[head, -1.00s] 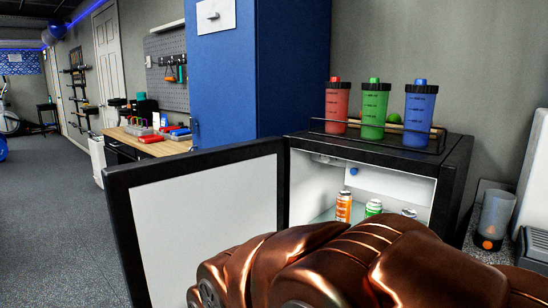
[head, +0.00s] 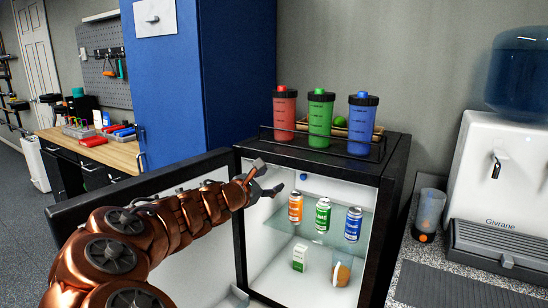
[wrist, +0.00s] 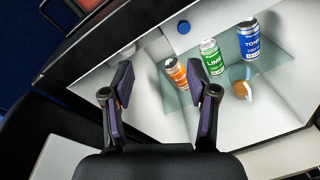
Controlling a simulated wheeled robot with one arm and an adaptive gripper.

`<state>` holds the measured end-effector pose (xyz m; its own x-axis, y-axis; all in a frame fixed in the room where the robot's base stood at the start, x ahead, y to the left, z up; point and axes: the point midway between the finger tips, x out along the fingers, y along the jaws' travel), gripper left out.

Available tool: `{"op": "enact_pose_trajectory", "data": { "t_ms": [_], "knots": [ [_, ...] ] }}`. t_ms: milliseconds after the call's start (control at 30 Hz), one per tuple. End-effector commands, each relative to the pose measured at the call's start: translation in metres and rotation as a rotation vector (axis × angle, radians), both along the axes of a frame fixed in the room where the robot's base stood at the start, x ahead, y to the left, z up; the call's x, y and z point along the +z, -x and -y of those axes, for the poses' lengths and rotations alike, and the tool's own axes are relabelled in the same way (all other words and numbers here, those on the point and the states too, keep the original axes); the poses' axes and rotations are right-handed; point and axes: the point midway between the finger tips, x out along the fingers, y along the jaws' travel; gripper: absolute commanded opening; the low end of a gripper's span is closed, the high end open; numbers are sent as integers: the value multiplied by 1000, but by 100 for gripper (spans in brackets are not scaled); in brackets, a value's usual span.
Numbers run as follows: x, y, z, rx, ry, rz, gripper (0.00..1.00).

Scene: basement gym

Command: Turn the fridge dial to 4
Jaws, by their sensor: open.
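The mini fridge (head: 392,165) stands with its door (head: 68,212) swung open to the left. A small blue dial (head: 303,177) sits high inside, on the white housing under the top. It also shows in the wrist view (wrist: 183,27), too small for its numbers or setting to be read. My gripper (head: 268,182) is open and empty at the upper left of the fridge opening, left of the dial and apart from it. In the wrist view the two dark finger pads (wrist: 162,82) are spread wide, with the dial beyond them, up and slightly right.
An orange can (head: 295,208), a green can (head: 322,214) and a blue can (head: 353,224) stand on the glass shelf below the dial. A carton (head: 299,258) and a jar (head: 341,272) are lower. Shaker bottles (head: 321,117) stand on top. A water dispenser (head: 500,190) is at right.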

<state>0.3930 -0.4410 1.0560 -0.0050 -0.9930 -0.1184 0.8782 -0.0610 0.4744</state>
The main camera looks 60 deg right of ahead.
Motion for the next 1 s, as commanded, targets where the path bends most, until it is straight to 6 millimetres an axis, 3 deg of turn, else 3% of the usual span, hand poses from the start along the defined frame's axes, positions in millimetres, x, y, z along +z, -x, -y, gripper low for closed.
{"op": "enact_pose_trajectory", "data": {
  "t_ms": [133, 400, 667, 1000],
  "knots": [
    [-1, -30, 27, 97, 64, -300, 58],
    [-14, -50, 45, 161, 154, -668, 58],
    [-13, -51, 55, 158, 152, -651, 58],
    [-13, -54, 88, 157, 149, -650, 58]
  ]
}}
